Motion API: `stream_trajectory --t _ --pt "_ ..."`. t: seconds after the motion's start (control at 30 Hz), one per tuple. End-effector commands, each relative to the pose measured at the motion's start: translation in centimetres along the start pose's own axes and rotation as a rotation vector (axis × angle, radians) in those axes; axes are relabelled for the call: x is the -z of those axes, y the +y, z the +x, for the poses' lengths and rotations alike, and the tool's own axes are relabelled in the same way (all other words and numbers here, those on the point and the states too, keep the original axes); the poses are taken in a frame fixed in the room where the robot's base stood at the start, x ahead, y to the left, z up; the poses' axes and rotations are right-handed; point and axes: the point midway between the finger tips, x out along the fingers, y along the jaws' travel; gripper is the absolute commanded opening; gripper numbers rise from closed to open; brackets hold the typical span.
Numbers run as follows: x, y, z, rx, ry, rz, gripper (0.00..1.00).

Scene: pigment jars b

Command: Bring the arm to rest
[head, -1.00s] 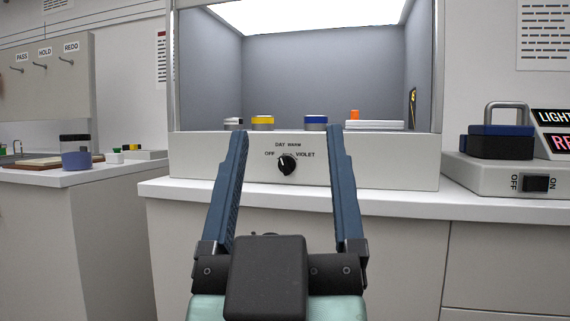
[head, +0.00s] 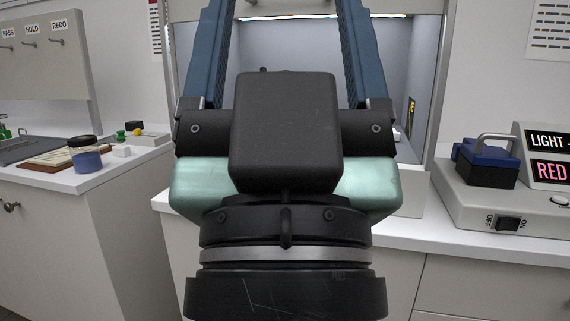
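My gripper (head: 287,10) stands large in the middle of the head view, with its two blue fingers pointing up and their tips cut off by the top edge. The fingers are wide apart, and I see nothing held between the parts that show. The black and pale green gripper body (head: 283,130) and wrist hide most of the lit viewing booth (head: 330,50) behind them, including its dial and the jars seen there earlier.
At right, a blue-and-black block with a grey handle (head: 488,163) stands on a switch box (head: 470,205) with an OFF/ON rocker and a lit RED sign (head: 551,171). At left, a side counter (head: 80,180) holds a blue jar (head: 86,158) and small items. Hooks hang on the wall panel (head: 40,60).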

Motion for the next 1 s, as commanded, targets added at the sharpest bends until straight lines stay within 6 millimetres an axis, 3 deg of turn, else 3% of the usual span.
stream_trajectory --t 0.03,0.7,0.9,1.0 --pt "2.2 0.0 2.4 0.0 0.0 0.0 0.78" --pt "16.2 -0.1 17.2 0.002 -0.001 0.0 0.78" --pt "20.0 -0.1 21.1 0.002 -0.001 0.0 0.78" --pt "20.8 -0.1 22.1 0.002 -0.001 0.001 0.78"
